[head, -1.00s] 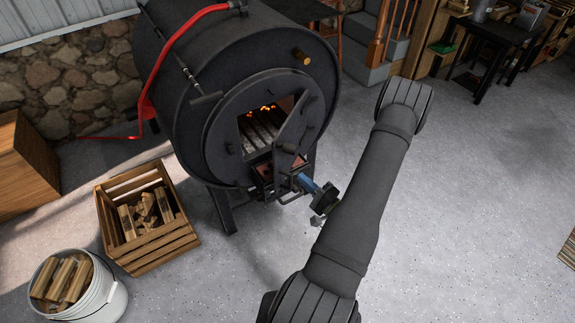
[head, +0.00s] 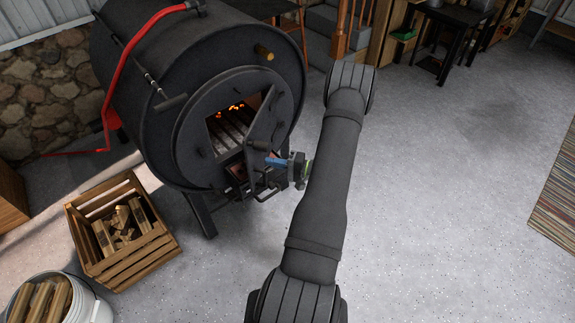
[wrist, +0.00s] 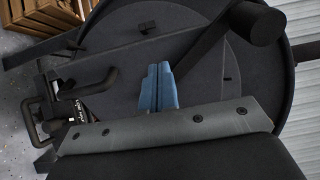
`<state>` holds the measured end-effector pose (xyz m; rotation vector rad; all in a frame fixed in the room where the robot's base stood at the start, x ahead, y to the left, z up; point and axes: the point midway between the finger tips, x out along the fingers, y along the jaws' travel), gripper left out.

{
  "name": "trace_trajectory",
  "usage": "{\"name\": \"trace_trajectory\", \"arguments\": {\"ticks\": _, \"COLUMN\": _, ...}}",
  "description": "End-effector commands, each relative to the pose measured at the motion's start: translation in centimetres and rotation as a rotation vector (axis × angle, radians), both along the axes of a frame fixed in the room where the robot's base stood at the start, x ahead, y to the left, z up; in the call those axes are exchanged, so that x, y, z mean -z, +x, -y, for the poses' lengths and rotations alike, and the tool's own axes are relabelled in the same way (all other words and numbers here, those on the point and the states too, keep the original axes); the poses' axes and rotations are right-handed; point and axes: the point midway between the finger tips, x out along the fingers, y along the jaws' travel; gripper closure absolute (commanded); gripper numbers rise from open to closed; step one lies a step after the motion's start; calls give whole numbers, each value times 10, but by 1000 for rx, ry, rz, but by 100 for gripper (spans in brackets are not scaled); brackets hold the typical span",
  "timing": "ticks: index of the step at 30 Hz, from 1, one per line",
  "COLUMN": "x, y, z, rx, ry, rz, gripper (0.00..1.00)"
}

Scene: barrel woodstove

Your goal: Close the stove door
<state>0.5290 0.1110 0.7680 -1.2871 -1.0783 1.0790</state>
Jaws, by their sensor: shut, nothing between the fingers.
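The black barrel stove (head: 143,75) stands at the upper left of the head view. Its door (head: 264,117) is open, swung outward on the right of the opening, with embers and a grate showing inside. A dark knob-like handle (head: 257,144) sticks out low on the door. My gripper (head: 273,160) is just below and right of that handle. In the wrist view its blue fingers (wrist: 158,87) are together and empty in front of the dark stove front. A dark cylindrical knob (wrist: 256,22) looms at the upper right there. I cannot tell whether the fingers touch the door.
A slatted wooden crate of firewood (head: 130,266) stands left of the stove, with a white bucket of logs (head: 85,300) in front. A red bar (head: 130,50) runs over the barrel. The grey floor to the right is clear up to a striped rug (head: 555,195).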

Motion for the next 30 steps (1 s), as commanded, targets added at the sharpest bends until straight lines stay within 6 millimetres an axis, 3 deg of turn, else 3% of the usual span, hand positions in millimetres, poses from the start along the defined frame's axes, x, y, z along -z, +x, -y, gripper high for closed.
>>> {"name": "trace_trajectory", "arguments": {"ticks": 3, "x": 0, "y": 3, "z": -23, "rx": -3, "ry": -1, "rz": 0, "gripper": 100}}
{"name": "trace_trajectory", "arguments": {"ticks": 9, "x": 0, "y": 8, "z": -45, "rx": -1, "ry": 0, "rz": 1, "gripper": 100}}
{"name": "trace_trajectory", "arguments": {"ticks": 30, "x": 0, "y": 9, "z": -61, "rx": 28, "ry": 0, "rz": 0, "gripper": 100}}
